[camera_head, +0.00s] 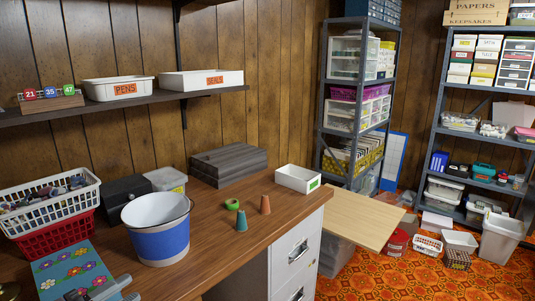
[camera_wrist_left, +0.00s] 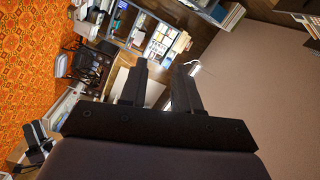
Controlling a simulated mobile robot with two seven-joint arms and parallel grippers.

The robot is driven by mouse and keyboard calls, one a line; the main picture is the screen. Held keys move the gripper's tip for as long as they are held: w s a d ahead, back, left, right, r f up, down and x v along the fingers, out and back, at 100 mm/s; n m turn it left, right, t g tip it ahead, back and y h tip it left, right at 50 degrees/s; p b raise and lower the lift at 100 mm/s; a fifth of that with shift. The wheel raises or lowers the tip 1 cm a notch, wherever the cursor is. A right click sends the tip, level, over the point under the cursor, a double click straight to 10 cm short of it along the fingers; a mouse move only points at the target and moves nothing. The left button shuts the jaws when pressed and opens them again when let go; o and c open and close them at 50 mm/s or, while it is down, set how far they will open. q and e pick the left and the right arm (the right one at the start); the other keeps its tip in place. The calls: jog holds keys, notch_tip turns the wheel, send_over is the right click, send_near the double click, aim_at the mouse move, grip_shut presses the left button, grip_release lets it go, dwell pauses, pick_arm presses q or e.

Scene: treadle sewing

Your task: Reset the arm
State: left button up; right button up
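My left gripper (camera_head: 108,288) shows only in part at the bottom left of the head view, over the flowered sheet (camera_head: 73,268). In the left wrist view, the two dark fingers of my left gripper (camera_wrist_left: 161,70) stand apart with nothing between them, so it is open and empty. Beyond the fingers are shelves and floor, seen tilted. My right gripper is in neither view.
The wooden desk (camera_head: 258,232) carries a blue-and-white bucket (camera_head: 160,240), stacked baskets (camera_head: 48,212), a dark wooden box (camera_head: 228,165), a white tray (camera_head: 298,178), two cones and a green ring. A wall shelf (camera_head: 130,103) hangs above. The desk front is clear.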

pick_arm(q)
jog(key=s+d+f+n+g+y+p, duration=0.2)
jog(key=s+d+f+n+y, duration=0.1)
jog(key=s+f+n, duration=0.5)
jog(key=s+d+f+n+g+y+p, duration=0.2)
jog(key=s+f+n+y, duration=0.3)
jog(key=s+f+n, duration=0.4)
notch_tip(320, 180, down, 2)
jog(key=shift+d+f+n+p, duration=0.1)
jog(key=shift+d+n+p, duration=0.55)
jog(key=shift+n, duration=0.45)
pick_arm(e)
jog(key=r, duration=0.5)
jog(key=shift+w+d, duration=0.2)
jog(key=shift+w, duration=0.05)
